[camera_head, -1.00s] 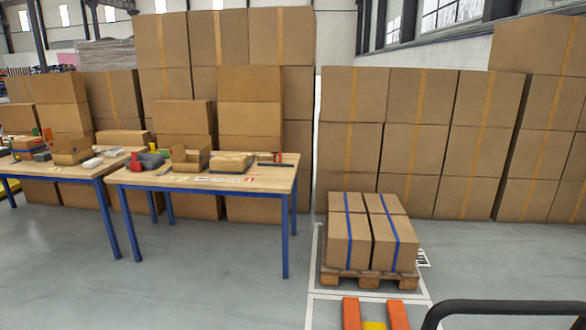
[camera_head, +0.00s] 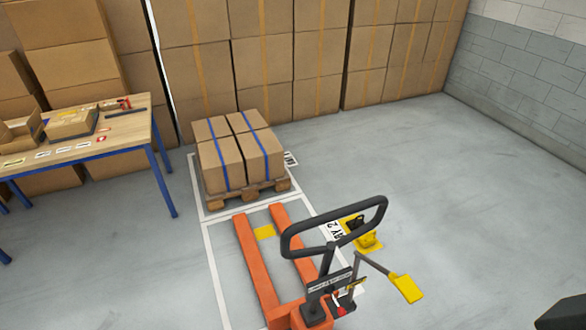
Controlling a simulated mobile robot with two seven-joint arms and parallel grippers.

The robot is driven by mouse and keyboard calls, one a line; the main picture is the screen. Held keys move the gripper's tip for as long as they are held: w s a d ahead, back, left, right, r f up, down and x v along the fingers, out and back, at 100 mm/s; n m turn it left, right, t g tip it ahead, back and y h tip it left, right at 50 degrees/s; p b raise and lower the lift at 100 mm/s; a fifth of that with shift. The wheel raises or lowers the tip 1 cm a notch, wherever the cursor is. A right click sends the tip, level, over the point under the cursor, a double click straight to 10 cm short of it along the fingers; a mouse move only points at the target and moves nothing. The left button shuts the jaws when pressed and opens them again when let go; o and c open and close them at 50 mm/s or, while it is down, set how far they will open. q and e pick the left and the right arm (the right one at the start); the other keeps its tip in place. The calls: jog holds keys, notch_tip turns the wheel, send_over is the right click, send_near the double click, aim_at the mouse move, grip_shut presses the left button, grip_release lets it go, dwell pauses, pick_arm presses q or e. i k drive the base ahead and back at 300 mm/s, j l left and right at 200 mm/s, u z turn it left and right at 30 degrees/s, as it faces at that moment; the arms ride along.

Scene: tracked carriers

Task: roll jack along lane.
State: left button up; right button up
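An orange pallet jack (camera_head: 258,262) stands in the lower middle of the head view, its two forks pointing away toward a loaded pallet. The lane is marked by white floor lines (camera_head: 213,274) around the jack and pallet. The wooden pallet (camera_head: 248,196) carries brown boxes (camera_head: 222,164) with blue straps. The fork tips are just short of the pallet, as far as I can see.
A wooden workbench (camera_head: 100,143) with blue legs stands at the left. Tall stacks of cartons (camera_head: 320,65) line the back, and a grey block wall (camera_head: 520,75) closes the right. Open floor (camera_head: 440,180) lies at the right.

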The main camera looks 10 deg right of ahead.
aim_at(315, 314)
jog(key=z, duration=0.45)
jog(key=i+u, duration=0.1)
jog(key=i, duration=0.75)
